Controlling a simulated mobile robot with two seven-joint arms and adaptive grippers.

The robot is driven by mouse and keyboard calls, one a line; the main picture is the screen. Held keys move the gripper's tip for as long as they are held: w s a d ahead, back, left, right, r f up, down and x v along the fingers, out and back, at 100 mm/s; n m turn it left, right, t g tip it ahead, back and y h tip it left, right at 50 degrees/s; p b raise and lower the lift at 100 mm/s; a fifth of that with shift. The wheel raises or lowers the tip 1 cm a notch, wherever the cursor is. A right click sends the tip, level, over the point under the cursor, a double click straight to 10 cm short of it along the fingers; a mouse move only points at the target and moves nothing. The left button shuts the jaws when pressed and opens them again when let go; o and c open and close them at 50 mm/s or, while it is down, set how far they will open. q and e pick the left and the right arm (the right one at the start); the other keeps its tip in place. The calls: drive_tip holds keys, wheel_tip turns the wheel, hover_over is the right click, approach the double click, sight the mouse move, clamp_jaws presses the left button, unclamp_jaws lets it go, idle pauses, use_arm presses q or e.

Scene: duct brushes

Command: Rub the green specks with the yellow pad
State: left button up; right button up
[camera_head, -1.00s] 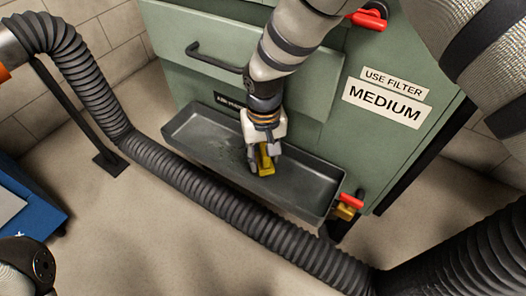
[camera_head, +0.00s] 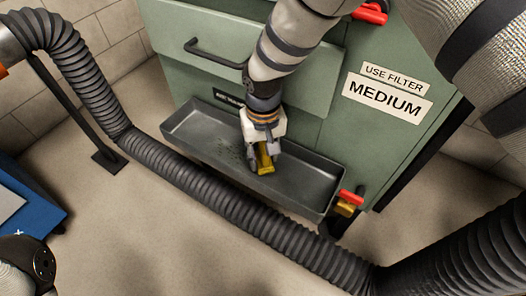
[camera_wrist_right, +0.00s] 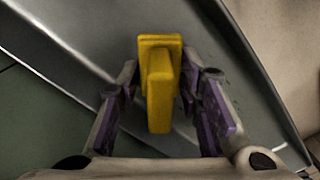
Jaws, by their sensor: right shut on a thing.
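My right gripper (camera_head: 263,162) is shut on the yellow pad (camera_head: 264,158), down inside the grey tray (camera_head: 310,190). In the right wrist view the yellow pad (camera_wrist_right: 159,85) stands between the two purple-lined fingers of the right gripper (camera_wrist_right: 165,95). Small dark specks (camera_head: 231,152) lie on the tray floor left of the pad; their green colour is hard to make out. A few faint specks also show beside the right finger in the wrist view. The pad's underside is hidden, so I cannot tell whether it touches the tray floor. My left gripper is not in view.
A green cabinet (camera_head: 310,60) with a dark handle (camera_head: 212,55) rises behind the tray. A thick ribbed black hose (camera_head: 200,185) runs along the tray's front side. Red and yellow fittings (camera_head: 349,200) sit at the tray's right end. A blue box (camera_head: 30,205) stands at left.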

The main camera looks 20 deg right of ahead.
drive_tip(key=shift+f, duration=0.5)
drive_tip(key=shift+w, duration=0.1)
